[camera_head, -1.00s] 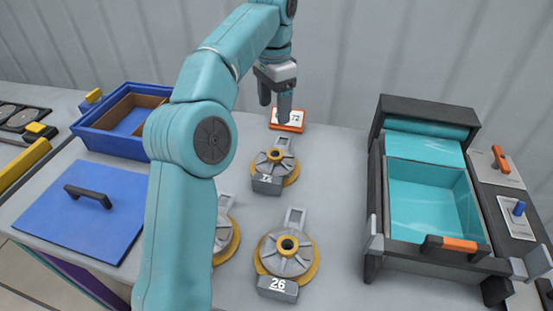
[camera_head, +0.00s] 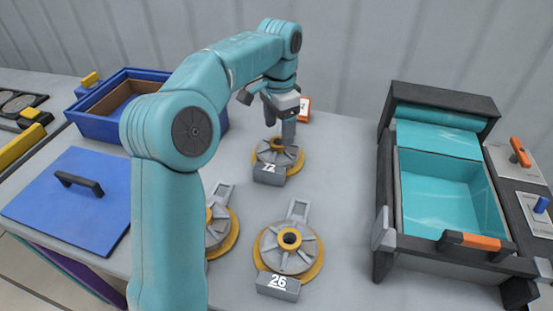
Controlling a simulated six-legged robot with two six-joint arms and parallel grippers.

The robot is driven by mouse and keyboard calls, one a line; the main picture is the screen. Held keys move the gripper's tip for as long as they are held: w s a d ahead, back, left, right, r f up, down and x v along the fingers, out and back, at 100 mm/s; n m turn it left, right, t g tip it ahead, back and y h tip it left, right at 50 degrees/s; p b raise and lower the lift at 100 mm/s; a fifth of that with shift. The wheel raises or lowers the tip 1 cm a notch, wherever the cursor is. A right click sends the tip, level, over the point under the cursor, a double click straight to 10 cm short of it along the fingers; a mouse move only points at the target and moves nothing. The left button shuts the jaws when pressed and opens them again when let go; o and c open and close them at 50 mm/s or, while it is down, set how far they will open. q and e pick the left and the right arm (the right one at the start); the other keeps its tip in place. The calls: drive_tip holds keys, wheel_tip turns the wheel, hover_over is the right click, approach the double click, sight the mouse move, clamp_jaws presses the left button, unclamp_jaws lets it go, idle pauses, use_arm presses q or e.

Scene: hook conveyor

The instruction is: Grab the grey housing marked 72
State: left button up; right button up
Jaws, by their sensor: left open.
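The grey housing marked 72 (camera_head: 267,156) sits on a yellow round base on the table, the farthest of the housings, with its dark number block facing me. My left gripper (camera_head: 280,126) is open and points down over its far side. One finger is at the housing's right rear and the other is above its back edge. The fingers hide the housing's upright tab, and I cannot tell whether they touch it. An orange-framed sign (camera_head: 305,109) stands behind, partly hidden by the gripper. My right gripper is not in view.
A housing marked 26 (camera_head: 286,260) stands in front, and another housing (camera_head: 219,232) is partly behind my left arm. A blue bin (camera_head: 88,122) and blue lid (camera_head: 60,213) are at left. A dark-framed teal box (camera_head: 440,195) is at right.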

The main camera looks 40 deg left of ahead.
sight(279, 141)
use_arm(q)
drive_tip(key=f, duration=0.3)
drive_tip(key=f+b, duration=0.1)
drive_tip(key=shift+w+a+f, duration=0.3)
drive_tip(key=shift+w+f, duration=0.05)
drive_tip(key=shift+f, duration=0.05)
drive_tip(key=shift+r, duration=0.1)
clamp_jaws()
